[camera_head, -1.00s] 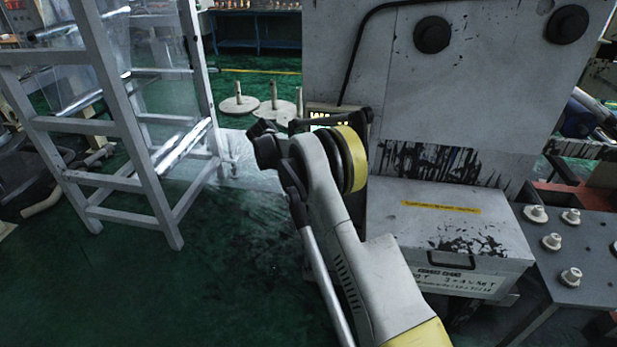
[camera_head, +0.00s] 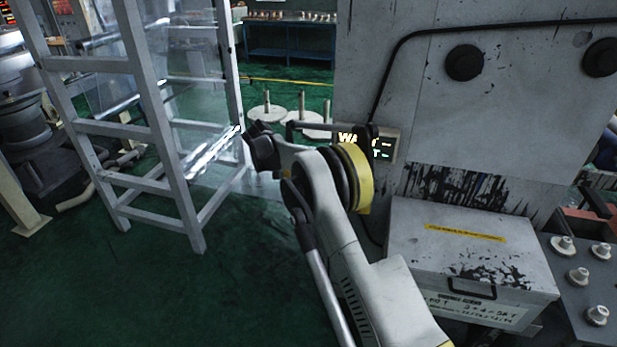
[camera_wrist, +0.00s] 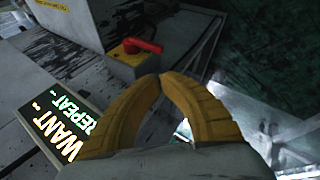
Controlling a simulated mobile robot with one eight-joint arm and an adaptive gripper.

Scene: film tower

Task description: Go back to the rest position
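My arm (camera_head: 345,235) reaches forward in the head view, bent at a dark joint. My gripper is not clearly visible there. In the wrist view, the two yellow fingers of my gripper (camera_wrist: 160,79) curve together and their tips meet or nearly meet. Nothing shows held between them. Beyond the tips is a red handle (camera_wrist: 141,46) on a yellow box (camera_wrist: 128,62), apart from the fingers as far as I can tell. A lit display panel (camera_wrist: 66,122) with the words "WANT" and "REPEAT" lies left of the fingers.
A grey machine cabinet (camera_head: 520,100) stands close on the right, with a grey box (camera_head: 440,235) in front and a table with white knobs (camera_head: 578,275) beside it. A white metal frame (camera_head: 170,150) stands left. Green floor (camera_head: 130,290) is open at front left.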

